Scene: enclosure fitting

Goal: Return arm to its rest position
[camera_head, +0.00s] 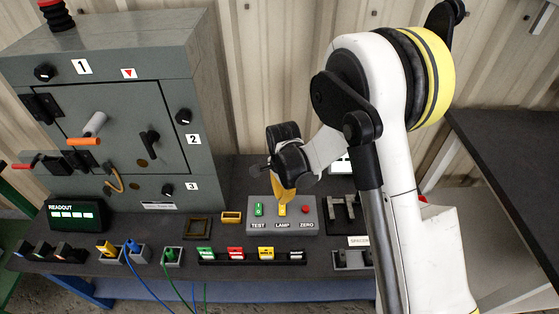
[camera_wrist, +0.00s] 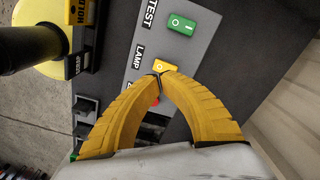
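My gripper (camera_head: 283,206) is in front of the grey control box (camera_head: 308,228) labelled TEST, LAMP and ZERO. In the wrist view its two yellow fingers (camera_wrist: 158,73) curve together and their tips meet, with nothing seen between them. The tips are at the yellow LAMP switch (camera_wrist: 166,66); I cannot tell whether they touch it. The green TEST switch (camera_wrist: 182,24) is clear of the fingers. The red ZERO button (camera_head: 307,210) shows in the head view and is mostly behind the fingers in the wrist view. My arm reaches in from the right.
A grey cabinet (camera_head: 110,75) with knobs and handles stands at the left. A readout (camera_head: 77,215), colored plugs with blue and green cables, and a row of colored tags (camera_head: 235,253) lie along the bench (camera_head: 225,273). A dark side table (camera_head: 510,150) is at the right.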

